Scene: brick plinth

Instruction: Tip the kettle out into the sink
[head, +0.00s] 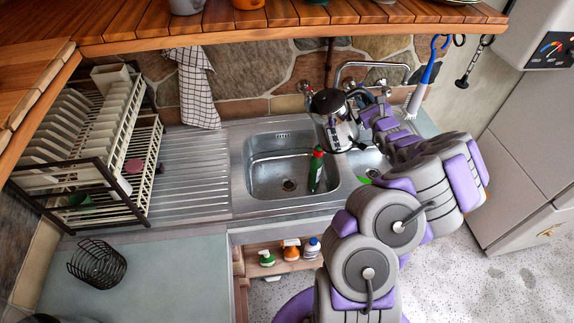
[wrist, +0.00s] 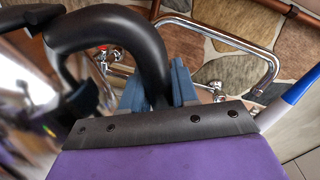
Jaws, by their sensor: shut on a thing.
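The kettle (head: 341,134) is shiny metal with a dark lid and handle. It is at the back right of the sink basin (head: 262,160), by the ledge between the basin and the right side. It looks roughly upright; whether its base touches the sink top I cannot tell. My gripper (head: 364,112) reaches it from the right. In the wrist view my gripper (wrist: 160,88) has its blue fingers on both sides of the black kettle handle (wrist: 115,27), shut on it. The metal kettle body (wrist: 32,95) shows at the left. The spout is not clear.
A green bottle (head: 316,169) stands in the basin's right part. The tap (head: 372,66) rises behind the kettle. A dish rack (head: 95,150) is at left, beside the clear drainboard (head: 190,170). A wooden shelf (head: 270,30) hangs above. A brush (head: 420,88) hangs at right.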

